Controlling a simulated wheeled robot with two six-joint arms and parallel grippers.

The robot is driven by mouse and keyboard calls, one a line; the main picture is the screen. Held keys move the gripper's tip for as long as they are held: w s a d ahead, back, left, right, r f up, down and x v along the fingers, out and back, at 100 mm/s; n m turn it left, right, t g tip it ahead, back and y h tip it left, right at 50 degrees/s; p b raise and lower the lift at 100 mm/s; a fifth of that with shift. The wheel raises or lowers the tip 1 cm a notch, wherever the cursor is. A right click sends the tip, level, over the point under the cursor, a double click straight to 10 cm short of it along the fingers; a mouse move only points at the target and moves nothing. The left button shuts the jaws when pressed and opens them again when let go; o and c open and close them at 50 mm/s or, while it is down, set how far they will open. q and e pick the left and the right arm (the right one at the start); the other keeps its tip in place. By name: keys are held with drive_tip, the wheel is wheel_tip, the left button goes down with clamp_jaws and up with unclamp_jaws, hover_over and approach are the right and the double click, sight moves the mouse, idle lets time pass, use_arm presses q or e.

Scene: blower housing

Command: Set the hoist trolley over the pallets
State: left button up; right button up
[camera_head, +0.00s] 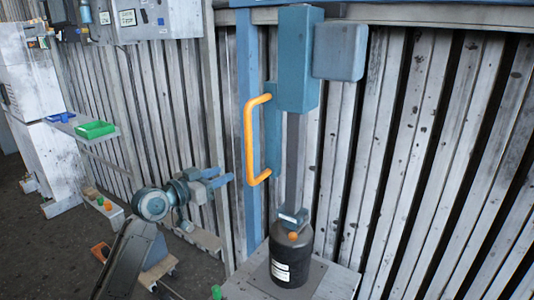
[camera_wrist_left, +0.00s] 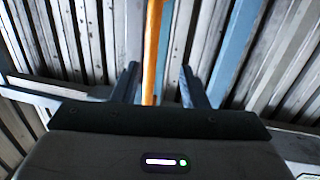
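The hoist trolley (camera_head: 297,60) is a blue block under the overhead rail, with an upright orange handle (camera_head: 257,140) on its left side. A dark post runs down from it to a small grey piece (camera_head: 293,217) at the top of a black canister (camera_head: 292,262). The canister stands upright on a pale, low platform (camera_head: 335,282), perhaps a pallet. My left gripper (camera_head: 229,182) is open, left of the handle, and looks apart from it. In the left wrist view the handle (camera_wrist_left: 152,45) lines up between the open fingers (camera_wrist_left: 158,85). My right gripper is not in view.
A shelf at left holds a green tray (camera_head: 95,129) and a blue bin (camera_head: 62,117). A low wheeled dolly (camera_head: 158,272) stands on the dark floor at lower left.

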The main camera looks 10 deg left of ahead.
sight(249, 155)
use_arm(q)
drive_tip(key=shift+m+h, duration=0.3)
drive_tip(key=shift+w+d+r+p, duration=0.45)
drive_tip(key=shift+w+d+p, duration=0.5)
drive_tip(key=shift+w, duration=0.5)
drive_tip(key=shift+w+d+r+p, duration=0.55)
drive_tip(key=shift+w+d, duration=0.55)
drive_tip(key=shift+w, duration=0.3)
drive_tip(key=shift+w+d+r+p, duration=0.4)
drive_tip(key=shift+w+d+p, duration=0.55)
drive_tip(key=shift+w, duration=0.5)
drive_tip(key=shift+d, duration=0.15)
clamp_jaws()
